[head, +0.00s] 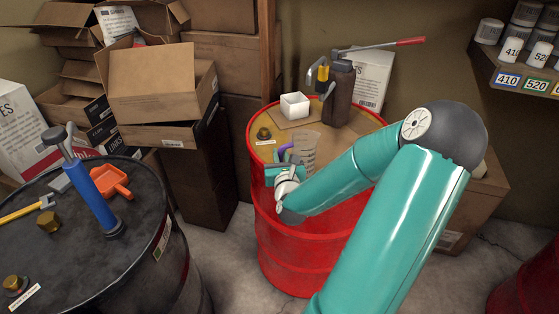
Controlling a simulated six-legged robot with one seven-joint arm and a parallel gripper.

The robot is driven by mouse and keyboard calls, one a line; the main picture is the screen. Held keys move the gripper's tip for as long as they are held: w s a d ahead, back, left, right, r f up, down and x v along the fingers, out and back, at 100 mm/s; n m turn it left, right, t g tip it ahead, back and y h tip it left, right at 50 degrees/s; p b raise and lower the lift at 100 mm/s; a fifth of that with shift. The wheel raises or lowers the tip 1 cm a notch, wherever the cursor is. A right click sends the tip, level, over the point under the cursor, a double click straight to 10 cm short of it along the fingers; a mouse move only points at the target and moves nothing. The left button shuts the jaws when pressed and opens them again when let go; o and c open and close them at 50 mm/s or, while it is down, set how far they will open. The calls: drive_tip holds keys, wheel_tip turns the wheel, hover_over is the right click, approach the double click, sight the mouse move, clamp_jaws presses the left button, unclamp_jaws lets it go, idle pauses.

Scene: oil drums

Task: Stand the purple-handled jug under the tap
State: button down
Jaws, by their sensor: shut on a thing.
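The clear, marked jug (304,152) is at the front part of the red drum's top. Its purple handle (284,152) is on the left side, at my gripper (280,168). My gripper is shut on the jug, and my arm hides part of its lower end. The jug looks roughly upright; I cannot tell whether its base touches the drum top. The tap (323,75), with a yellow body and a grey spout, sticks out left from a dark brown pump (340,95) at the back of the drum. The jug is in front of the tap, not beneath it.
The red drum (300,248) also carries a white open box (295,105) left of the tap and a brass cap (264,133). A red-tipped lever (395,44) extends right from the pump. A black drum (165,205) with a blue hand pump (90,195) stands at left.

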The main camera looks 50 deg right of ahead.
drive_tip(key=shift+w+d+f, duration=0.1)
drive_tip(key=shift+w+d, duration=0.8)
drive_tip(key=shift+d, duration=0.4)
drive_tip(key=shift+w+d+f, duration=0.1)
drive_tip(key=shift+w+d, duration=0.8)
drive_tip(key=shift+d, duration=0.45)
drive_tip(key=shift+w+d, duration=0.9)
drive_tip(key=shift+d, duration=0.4)
drive_tip(key=shift+f, duration=0.5)
drive_tip(key=c, duration=1.3)
unclamp_jaws()
drive_tip(key=shift+s, duration=0.1)
drive_tip(key=v, duration=1.3)
drive_tip(key=shift+s+a, duration=0.2)
drive_tip(key=shift+a, duration=0.1)
